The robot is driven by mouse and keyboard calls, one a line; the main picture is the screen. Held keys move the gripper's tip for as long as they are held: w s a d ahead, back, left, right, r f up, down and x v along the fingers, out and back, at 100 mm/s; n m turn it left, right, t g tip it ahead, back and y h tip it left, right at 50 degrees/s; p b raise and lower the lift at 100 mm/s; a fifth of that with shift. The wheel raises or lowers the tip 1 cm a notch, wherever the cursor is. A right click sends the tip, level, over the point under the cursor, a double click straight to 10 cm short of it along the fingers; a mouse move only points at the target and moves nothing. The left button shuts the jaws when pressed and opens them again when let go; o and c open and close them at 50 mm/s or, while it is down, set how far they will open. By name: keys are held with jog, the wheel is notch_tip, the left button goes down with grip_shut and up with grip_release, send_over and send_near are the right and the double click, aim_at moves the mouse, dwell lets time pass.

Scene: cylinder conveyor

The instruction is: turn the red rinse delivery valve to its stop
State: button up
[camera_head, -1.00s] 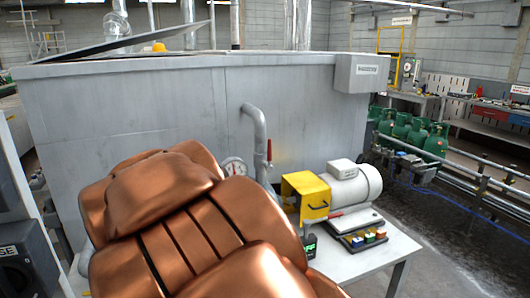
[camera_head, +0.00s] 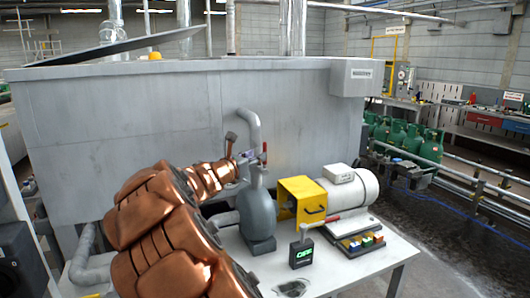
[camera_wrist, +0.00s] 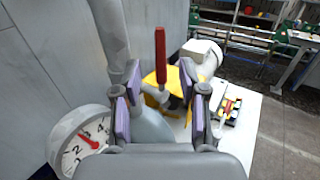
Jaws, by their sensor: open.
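The red valve lever (camera_wrist: 160,55) stands upright in the wrist view, ahead of my gripper (camera_wrist: 160,103). Its lower end lies between the two purple-padded fingers in the picture; I see no finger touching it. In the head view a small part of the red lever (camera_head: 265,148) shows beside the grey vertical pipe, just right of my gripper (camera_head: 247,157). The fingers are spread apart and hold nothing.
A pressure gauge (camera_wrist: 78,142) with a red needle sits left of the fingers. The grey pump (camera_head: 259,215), yellow guard (camera_head: 301,201) and white motor (camera_head: 350,185) stand right on the white table (camera_head: 375,262). A box reading OFF (camera_head: 302,253) stands in front. The grey tank (camera_head: 130,120) rises behind.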

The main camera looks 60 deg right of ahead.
jog(key=shift+d+p, duration=0.5)
jog(key=shift+d, duration=2.45)
jog(key=shift+c, duration=0.4)
grip_shut()
